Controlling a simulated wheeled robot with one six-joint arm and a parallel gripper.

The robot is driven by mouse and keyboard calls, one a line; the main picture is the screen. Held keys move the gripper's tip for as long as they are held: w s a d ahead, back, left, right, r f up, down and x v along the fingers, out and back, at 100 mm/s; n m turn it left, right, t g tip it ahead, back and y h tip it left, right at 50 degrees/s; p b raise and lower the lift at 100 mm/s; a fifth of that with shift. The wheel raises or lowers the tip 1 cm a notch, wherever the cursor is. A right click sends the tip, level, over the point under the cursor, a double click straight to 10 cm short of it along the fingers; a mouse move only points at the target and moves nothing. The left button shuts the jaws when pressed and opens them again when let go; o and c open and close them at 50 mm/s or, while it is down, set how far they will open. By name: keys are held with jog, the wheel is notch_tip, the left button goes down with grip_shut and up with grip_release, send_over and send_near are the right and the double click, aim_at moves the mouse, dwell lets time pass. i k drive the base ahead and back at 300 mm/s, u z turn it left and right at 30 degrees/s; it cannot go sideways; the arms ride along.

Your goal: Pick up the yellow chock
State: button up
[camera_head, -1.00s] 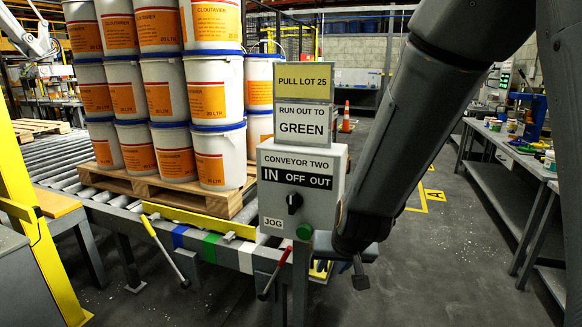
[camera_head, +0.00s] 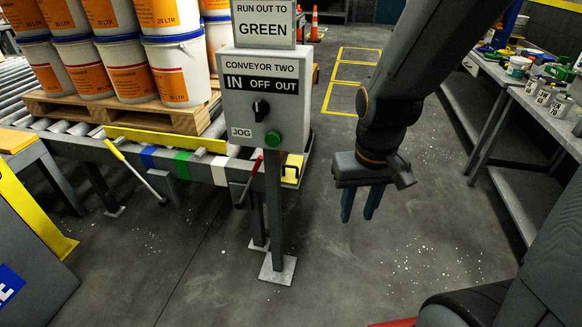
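A small yellow block (camera_head: 292,168), which looks like the chock, sits at the near right end of the conveyor, just right of the control post.
The control box (camera_head: 266,100) on its post stands left of my gripper. A pallet (camera_head: 120,112) of white and orange pails rests on the roller conveyor. A red-handled lever (camera_head: 250,180) and a yellow-handled lever (camera_head: 135,168) jut from the conveyor front. A bench (camera_head: 540,105) runs along the right. The floor between is open.

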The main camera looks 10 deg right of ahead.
aim_at(292, 170)
jog(key=u, duration=0.35)
jog(key=k, duration=0.3)
jog(key=z, duration=1.2)
jog(key=i, duration=1.85)
jog(key=u, duration=1.15)
jog(key=i, duration=0.35)
jog(key=u, duration=0.3)
